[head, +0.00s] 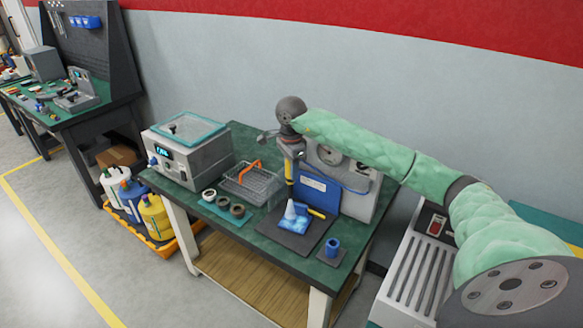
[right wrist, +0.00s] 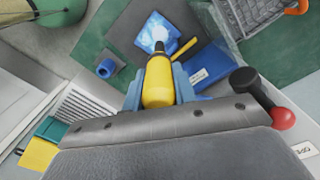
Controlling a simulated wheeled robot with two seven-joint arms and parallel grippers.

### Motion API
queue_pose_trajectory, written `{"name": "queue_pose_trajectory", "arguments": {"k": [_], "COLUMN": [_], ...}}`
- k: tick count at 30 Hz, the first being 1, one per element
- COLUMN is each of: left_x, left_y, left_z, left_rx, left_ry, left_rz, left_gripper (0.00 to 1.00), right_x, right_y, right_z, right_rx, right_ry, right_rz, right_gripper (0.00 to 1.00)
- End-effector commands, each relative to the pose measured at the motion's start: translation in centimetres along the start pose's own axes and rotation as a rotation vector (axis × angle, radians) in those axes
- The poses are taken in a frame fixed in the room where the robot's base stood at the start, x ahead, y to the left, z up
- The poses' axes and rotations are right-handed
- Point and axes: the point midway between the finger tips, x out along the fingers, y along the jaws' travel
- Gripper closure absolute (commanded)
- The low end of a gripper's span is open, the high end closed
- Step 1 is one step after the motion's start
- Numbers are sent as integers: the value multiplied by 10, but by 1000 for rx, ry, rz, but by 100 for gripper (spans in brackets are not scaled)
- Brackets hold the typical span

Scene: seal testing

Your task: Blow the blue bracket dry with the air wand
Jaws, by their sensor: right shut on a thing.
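The blue bracket (head: 298,225) lies on a dark mat (head: 277,237) on the green-topped table. It also shows in the right wrist view (right wrist: 150,30), with a pale white patch over it. My right gripper (head: 291,168) is shut on the yellow air wand (right wrist: 158,82), above and behind the bracket. The wand's dark nozzle points at the bracket, apart from it as far as I can tell. In the head view a pale cone, like an air jet, stands over the bracket. The gripper partly hides the wand in the head view. My left gripper is not in view.
A yellow-handled tool (head: 317,213) lies beside the bracket. A blue cylinder (head: 332,246) stands on a small pad at the front. A wire basket (head: 253,185), several rings and a grey bath unit (head: 190,150) are to the left. A grey panel unit (head: 359,200) stands behind the right gripper.

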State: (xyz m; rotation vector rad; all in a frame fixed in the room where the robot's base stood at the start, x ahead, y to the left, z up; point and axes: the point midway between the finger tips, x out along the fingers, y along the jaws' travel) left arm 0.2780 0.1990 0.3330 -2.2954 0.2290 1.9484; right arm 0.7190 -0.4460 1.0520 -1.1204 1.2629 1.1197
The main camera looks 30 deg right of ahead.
Motion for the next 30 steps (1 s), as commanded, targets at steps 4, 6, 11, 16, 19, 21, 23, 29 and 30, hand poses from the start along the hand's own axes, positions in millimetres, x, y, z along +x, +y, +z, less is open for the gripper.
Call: {"name": "queue_pose_trajectory", "arguments": {"k": [4, 6, 11, 16, 19, 21, 23, 29, 30], "left_x": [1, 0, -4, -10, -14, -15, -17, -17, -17], "left_y": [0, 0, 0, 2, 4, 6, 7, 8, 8], "left_z": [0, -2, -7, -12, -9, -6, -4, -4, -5], "left_rx": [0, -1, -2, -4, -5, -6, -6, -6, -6], "left_ry": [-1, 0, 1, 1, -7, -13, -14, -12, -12], "left_rz": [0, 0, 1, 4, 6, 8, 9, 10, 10], "left_gripper": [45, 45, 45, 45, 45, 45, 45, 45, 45], "right_x": [3, 7, 19, 34, 40, 43, 44, 44, 44], "right_y": [0, 0, 0, 0, 0, 0, 0, 0, 0], "right_z": [-2, -1, -1, -1, -1, -1, -1, -1, -1], "right_rx": [15, 14, 12, 11, 10, 10, 10, 10, 10], "right_ry": [-1, -1, -2, -2, -2, -2, -1, -1, -1], "right_rz": [1, 1, 3, 1, 1, 1, 0, 0, 0], "right_gripper": [98, 98, 98, 98, 98, 98, 98, 98, 98]}}
